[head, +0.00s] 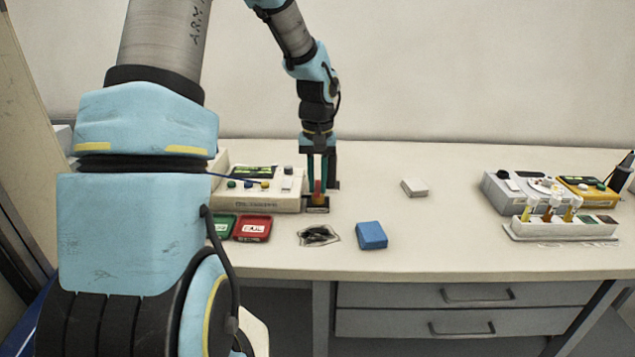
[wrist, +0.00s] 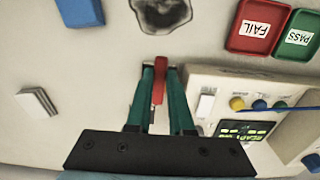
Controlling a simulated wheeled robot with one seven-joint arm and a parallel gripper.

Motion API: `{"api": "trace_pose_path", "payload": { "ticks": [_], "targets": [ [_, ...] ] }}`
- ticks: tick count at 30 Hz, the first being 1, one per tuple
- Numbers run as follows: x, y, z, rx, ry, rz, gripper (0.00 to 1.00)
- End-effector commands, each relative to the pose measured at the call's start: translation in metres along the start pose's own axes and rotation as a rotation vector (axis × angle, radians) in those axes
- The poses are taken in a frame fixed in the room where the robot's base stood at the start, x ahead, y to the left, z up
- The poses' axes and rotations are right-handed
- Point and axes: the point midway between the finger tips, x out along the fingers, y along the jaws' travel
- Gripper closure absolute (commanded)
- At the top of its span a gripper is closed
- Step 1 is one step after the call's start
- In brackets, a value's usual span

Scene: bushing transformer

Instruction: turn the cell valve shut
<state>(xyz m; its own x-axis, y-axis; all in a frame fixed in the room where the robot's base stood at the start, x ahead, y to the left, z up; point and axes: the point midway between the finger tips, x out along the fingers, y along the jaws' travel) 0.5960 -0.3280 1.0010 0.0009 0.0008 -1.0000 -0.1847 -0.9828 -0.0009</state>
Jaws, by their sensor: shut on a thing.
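The cell valve has a red handle (head: 318,190) on a small dark base (head: 317,206), just right of the beige instrument. In the wrist view the red handle (wrist: 159,84) lies between the two green fingers. My gripper (head: 318,180) points down over the valve and is shut on the red handle. In the wrist view my gripper (wrist: 160,75) has its fingertips on either side of the handle. The valve's base is mostly hidden by the fingers and handle in the wrist view.
The beige instrument (head: 262,199) stands close on the left. Green and red trays (head: 252,228), a dark item in a clear bag (head: 318,236) and a blue block (head: 371,236) lie in front. A white block (head: 414,187) and a tube rack (head: 560,229) are right.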

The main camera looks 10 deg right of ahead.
Motion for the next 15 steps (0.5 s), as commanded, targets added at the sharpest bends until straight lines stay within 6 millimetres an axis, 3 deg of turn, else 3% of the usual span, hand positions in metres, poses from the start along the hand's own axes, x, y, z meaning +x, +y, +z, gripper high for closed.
{"api": "trace_pose_path", "payload": {
  "ticks": [8, 15],
  "targets": [
    [0.0004, 0.0016, 0.0, -0.035, 0.0, 0.0, 1.0],
    [0.0017, 0.0071, -0.0004, -0.167, 0.0, 0.0, 1.0]
  ]
}}
